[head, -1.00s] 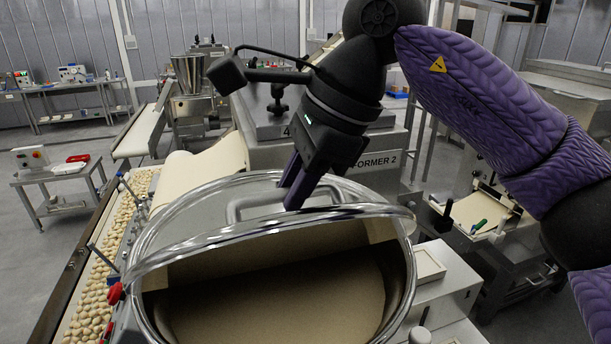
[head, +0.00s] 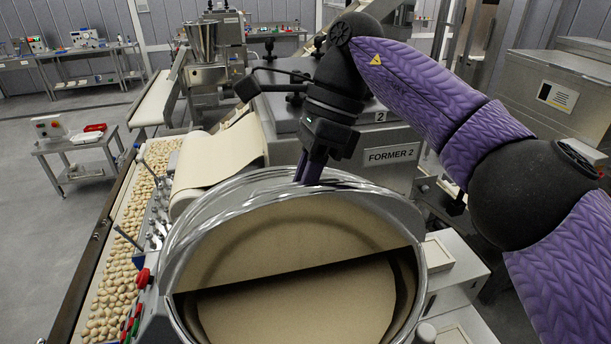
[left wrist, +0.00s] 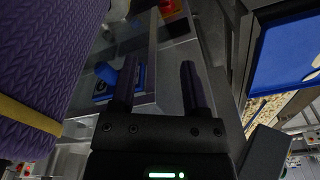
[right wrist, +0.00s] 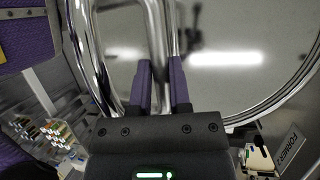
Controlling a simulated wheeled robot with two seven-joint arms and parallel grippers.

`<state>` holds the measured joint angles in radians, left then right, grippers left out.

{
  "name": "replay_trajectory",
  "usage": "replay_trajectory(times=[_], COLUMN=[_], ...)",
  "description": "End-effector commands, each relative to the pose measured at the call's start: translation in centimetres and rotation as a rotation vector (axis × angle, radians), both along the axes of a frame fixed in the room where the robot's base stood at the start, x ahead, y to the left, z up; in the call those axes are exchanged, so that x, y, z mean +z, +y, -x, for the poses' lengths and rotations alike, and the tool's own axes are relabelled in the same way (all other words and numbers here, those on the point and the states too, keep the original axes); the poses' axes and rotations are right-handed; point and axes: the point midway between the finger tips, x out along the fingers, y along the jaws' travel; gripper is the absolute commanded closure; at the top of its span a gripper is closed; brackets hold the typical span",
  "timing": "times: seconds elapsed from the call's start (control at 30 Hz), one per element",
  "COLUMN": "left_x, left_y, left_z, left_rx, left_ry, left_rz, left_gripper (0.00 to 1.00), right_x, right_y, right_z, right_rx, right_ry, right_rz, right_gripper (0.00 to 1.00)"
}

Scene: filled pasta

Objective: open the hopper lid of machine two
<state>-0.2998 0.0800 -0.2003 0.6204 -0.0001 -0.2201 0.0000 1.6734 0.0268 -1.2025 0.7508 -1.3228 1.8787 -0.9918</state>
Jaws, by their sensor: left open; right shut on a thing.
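Machine two bears the label FORMER 2 (head: 390,154) on its grey body. Its round steel hopper (head: 418,285) stands at the front in the head view, with beige dough (head: 300,305) visible inside. The hopper lid (head: 300,225) is raised and tilted up at the back, its inner face towards me. My right gripper (head: 309,178) is behind the lid's upper rim, shut on the lid handle (right wrist: 156,35), which runs between its fingers in the right wrist view. The handle is hidden in the head view. My left gripper (left wrist: 155,85) is open and empty, seen only in its wrist view.
A belt of small pasta pieces (head: 108,290) runs along the left side, beside controls with a red knob (head: 143,278). A dough sheet (head: 215,155) lies behind the hopper. A blue tray (left wrist: 285,60) shows in the left wrist view.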

Motion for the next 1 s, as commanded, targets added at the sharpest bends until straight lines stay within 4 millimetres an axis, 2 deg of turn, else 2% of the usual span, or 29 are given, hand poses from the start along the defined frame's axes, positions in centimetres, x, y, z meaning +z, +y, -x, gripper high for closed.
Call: replay_trajectory(times=[0.27, 0.3, 0.43, 1.0], left_x=[-0.03, -0.02, -0.02, 0.00], left_y=[0.00, 0.00, -0.01, -0.01], left_z=[0.03, 0.03, 0.04, 0.03], left_rx=[0.000, 0.000, 0.000, 0.001], left_ry=[0.001, 0.001, 0.001, 0.001], left_rz=[0.000, 0.000, 0.000, 0.000], left_gripper=[0.41, 0.41, 0.41, 0.41], right_x=[-0.14, -0.13, -0.08, 0.04], right_y=[0.00, 0.00, 0.01, -0.14], right_z=[0.02, 0.02, 0.02, 0.26], right_rx=[0.001, 0.001, 0.000, 0.003], right_ry=[0.002, 0.002, 0.001, -0.029], right_rz=[0.002, 0.001, 0.000, -0.009], right_gripper=[1.00, 0.71, 0.43, 0.42])
